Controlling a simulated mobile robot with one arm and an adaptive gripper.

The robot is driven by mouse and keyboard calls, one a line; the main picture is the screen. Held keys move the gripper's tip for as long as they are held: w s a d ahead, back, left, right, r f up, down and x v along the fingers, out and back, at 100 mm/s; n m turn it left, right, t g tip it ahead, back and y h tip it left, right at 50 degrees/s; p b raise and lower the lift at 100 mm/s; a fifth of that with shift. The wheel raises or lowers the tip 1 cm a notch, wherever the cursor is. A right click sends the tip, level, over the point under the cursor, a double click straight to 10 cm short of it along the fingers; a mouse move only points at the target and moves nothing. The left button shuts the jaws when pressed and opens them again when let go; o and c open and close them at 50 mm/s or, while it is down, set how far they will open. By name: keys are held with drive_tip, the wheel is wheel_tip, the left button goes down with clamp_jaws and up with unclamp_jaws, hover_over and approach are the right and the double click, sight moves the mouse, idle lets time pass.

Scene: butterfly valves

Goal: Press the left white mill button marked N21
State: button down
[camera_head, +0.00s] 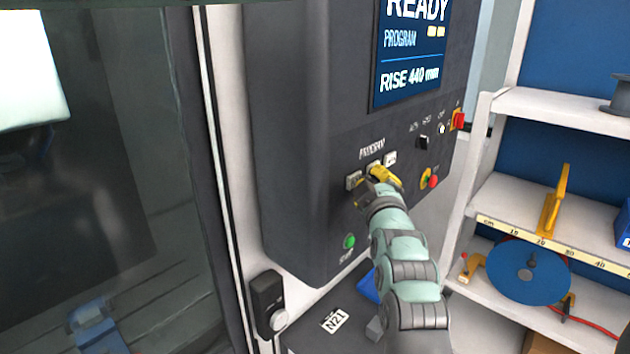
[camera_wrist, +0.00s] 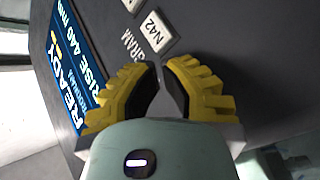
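A row of white buttons sits under the PROGRAM label on the dark machine panel. In the wrist view, a white button marked N42 (camera_wrist: 153,39) lies just past my fingertips (camera_wrist: 161,68), with another white button (camera_wrist: 131,4) at the top edge. Contact with the panel cannot be told.
A green START button (camera_head: 349,241) is lower on the panel. A red-and-yellow stop button (camera_head: 432,181) and red switch (camera_head: 458,120) are at right. A screen (camera_head: 411,50) is above. A white N21 tag (camera_head: 334,320) lies below. Shelves (camera_head: 560,110) stand at right.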

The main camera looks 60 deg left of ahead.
drive_tip(key=shift+s+a, duration=0.15)
drive_tip(key=shift+a, duration=0.3)
idle(0.6)
drive_tip(key=shift+w+d+b, duration=0.25)
drive_tip(key=shift+d+b, duration=0.45)
drive_tip(key=shift+d, duration=0.2)
drive_tip(key=d+b, duration=0.1)
drive_tip(key=d, duration=0.1)
drive_tip(key=w+d+b, duration=0.1)
drive_tip(key=d, duration=0.2)
drive_tip(key=shift+w, duration=0.1)
idle(0.4)
